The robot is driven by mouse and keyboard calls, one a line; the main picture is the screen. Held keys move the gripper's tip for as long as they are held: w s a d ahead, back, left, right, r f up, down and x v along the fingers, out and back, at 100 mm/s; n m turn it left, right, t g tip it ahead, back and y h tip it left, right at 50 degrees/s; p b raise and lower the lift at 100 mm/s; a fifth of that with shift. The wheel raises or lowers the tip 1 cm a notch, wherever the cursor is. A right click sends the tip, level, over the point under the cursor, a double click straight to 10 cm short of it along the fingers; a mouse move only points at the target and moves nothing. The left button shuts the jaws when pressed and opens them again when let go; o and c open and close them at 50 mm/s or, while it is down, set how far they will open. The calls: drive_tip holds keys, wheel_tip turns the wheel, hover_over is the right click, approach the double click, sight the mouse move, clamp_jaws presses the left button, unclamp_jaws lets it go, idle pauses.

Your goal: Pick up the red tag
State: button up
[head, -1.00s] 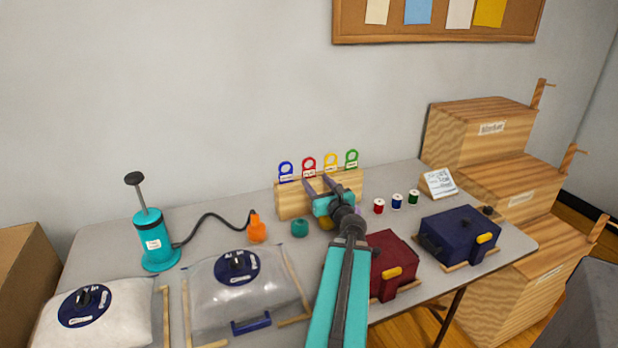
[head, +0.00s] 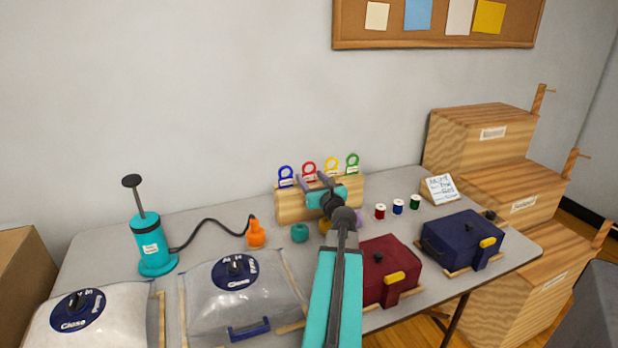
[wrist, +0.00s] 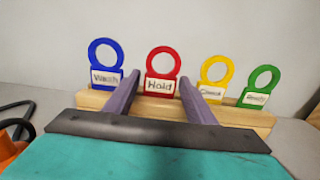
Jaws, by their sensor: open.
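The red tag (head: 309,169) stands upright in a wooden rack (head: 292,210) at the back of the table, between the blue tag (head: 286,175) and the yellow tag (head: 331,166). In the wrist view the red tag (wrist: 161,71) has a ring top and a label reading "Hold". My gripper (head: 313,180) is open in front of the rack. In the wrist view its two fingers (wrist: 160,88) reach forward on either side of the red tag's label. I cannot tell how deep the fingertips are. The green tag (head: 352,162) stands at the rack's right end.
Red, blue and green thread spools (head: 398,206) stand right of the rack. A dark red case (head: 385,262) and a navy case (head: 458,238) lie nearer. A teal pump (head: 152,245) with a hose to an orange nozzle (head: 256,233) and clear bags (head: 225,300) are at left.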

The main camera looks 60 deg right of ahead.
drive_tip(key=shift+w+d, duration=0.2)
drive_tip(key=shift+w, duration=0.15)
drive_tip(key=shift+x, duration=2.65)
drive_tip(key=shift+s+f, duration=0.1)
drive_tip(key=shift+s, duration=0.05)
drive_tip(key=shift+c, duration=0.3)
drive_tip(key=c, duration=0.7)
